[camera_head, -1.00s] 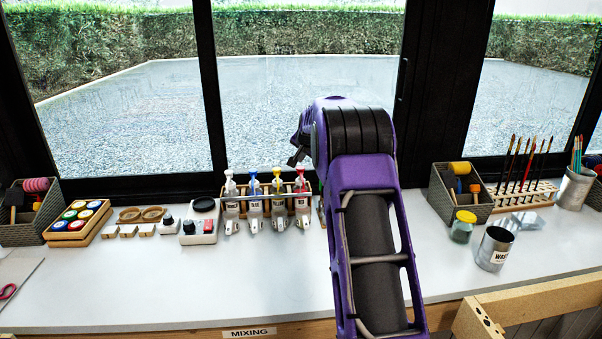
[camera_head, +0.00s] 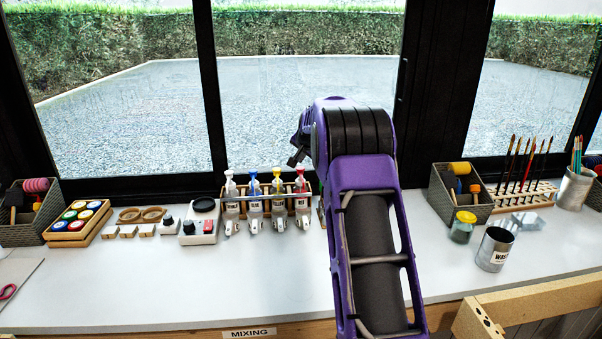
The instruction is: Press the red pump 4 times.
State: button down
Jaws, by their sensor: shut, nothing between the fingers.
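The red pump (camera_head: 301,186) tops a clear bottle at the right end of a wooden rack (camera_head: 238,194). A yellow pump (camera_head: 277,186), a blue pump (camera_head: 253,187) and a white pump (camera_head: 230,188) stand to its left in the same row. My purple arm rises in front of the counter and bends at the top. The dark end of my gripper (camera_head: 296,160) shows just above the red pump, slightly left of its top. It looks shut and empty. The arm hides most of the wrist, and I cannot tell whether it touches the pump.
A scale-like device (camera_head: 202,226) and small blocks lie left of the bottles, with a paint-pot tray (camera_head: 75,237) further left. A metal can (camera_head: 494,250) and a yellow-lidded jar (camera_head: 462,228) stand right of my arm. The white counter (camera_head: 190,285) is clear in front.

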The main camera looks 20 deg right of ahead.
aim_at(300, 169)
jog(key=shift+f, duration=0.1)
dwell(0.5)
jog(key=shift+f, duration=0.4)
jog(key=shift+f+b, duration=0.85)
jog(key=shift+f, duration=0.1)
dwell(0.7)
jog(key=shift+r, duration=0.15)
jog(key=shift+r+p, duration=0.9)
jog(key=shift+r, duration=0.3)
notch_tip(300, 169, up, 4)
jog(key=p, duration=0.3)
jog(key=shift+r, duration=1.05)
